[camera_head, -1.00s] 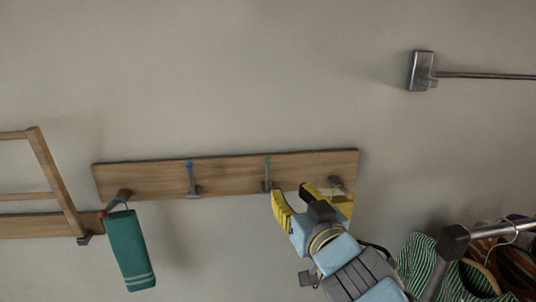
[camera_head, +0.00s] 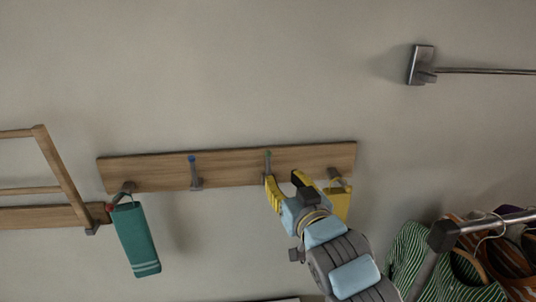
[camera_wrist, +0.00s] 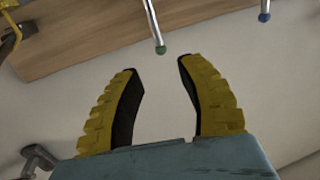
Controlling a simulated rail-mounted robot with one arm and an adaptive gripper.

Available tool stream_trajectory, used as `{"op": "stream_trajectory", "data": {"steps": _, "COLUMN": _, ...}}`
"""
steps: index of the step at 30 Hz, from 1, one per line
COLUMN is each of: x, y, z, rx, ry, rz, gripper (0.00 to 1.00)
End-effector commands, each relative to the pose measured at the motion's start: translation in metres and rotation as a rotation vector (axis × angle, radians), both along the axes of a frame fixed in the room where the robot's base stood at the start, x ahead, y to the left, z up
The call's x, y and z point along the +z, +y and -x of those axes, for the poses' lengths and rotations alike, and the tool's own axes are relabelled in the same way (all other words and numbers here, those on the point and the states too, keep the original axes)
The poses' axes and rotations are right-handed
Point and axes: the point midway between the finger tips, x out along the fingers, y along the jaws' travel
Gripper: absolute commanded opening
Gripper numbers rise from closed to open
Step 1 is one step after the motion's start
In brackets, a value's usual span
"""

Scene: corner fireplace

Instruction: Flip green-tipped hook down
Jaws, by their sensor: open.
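The green-tipped hook (camera_head: 268,163) is on the wooden wall rack (camera_head: 230,171), with its green tip upward at the board's top edge. In the wrist view its grey stem and green tip (camera_wrist: 161,49) show just beyond the gap between my fingertips. My gripper (camera_head: 284,178) is open and empty, at the board's lower edge beside the hook's base. In the wrist view the yellow fingers of my gripper (camera_wrist: 158,66) are spread to either side of the green tip. I cannot tell whether a finger touches the hook.
A blue-tipped hook (camera_head: 194,173) stands up to the left. A teal item (camera_head: 134,240) hangs from the left hook, and a yellow item (camera_head: 341,203) hangs from the right hook, close to my gripper. Striped clothes (camera_head: 418,262) hang at lower right.

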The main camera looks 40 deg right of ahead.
Motion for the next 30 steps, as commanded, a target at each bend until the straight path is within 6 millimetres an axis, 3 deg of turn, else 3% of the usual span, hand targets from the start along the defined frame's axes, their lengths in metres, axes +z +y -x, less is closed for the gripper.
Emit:
{"op": "stream_trajectory", "data": {"steps": 21, "x": 0.001, "y": -0.032, "z": -0.077, "rx": 0.0, "ry": 0.001, "rz": -0.003, "gripper": 0.39}}
{"op": "stream_trajectory", "data": {"steps": 30, "x": 0.0, "y": -0.041, "z": -0.096, "rx": -0.001, "ry": 0.0, "rz": -0.001, "gripper": 0.39}}
